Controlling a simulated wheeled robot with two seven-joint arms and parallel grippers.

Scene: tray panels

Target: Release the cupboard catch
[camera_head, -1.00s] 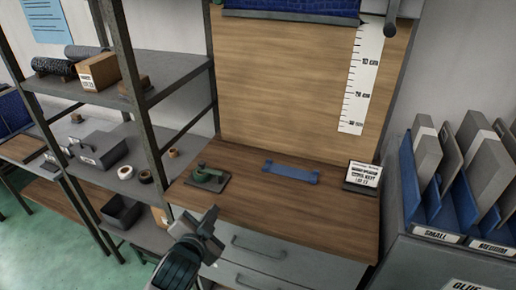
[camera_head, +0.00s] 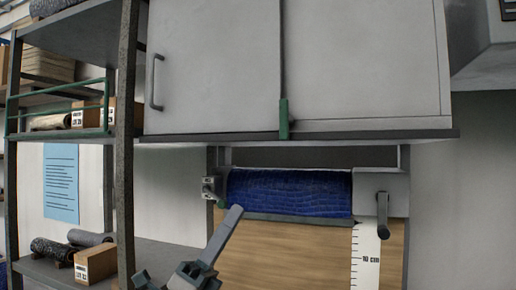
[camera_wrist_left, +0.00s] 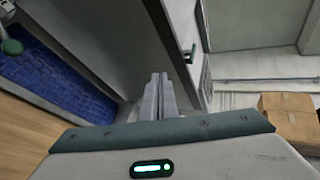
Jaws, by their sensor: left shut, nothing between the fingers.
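The cupboard (camera_head: 215,65) has two grey doors and hangs above the board. A small green catch (camera_head: 284,118) stands upright at the bottom of the seam between the doors. My right gripper is not in view.
A blue roll (camera_head: 290,192) with a crank (camera_head: 383,212) is mounted under the cupboard. A dark shelf post (camera_head: 126,150) stands left of the cupboard. A cardboard box (camera_head: 95,264) sits on the shelf. The space in front of the doors is clear.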

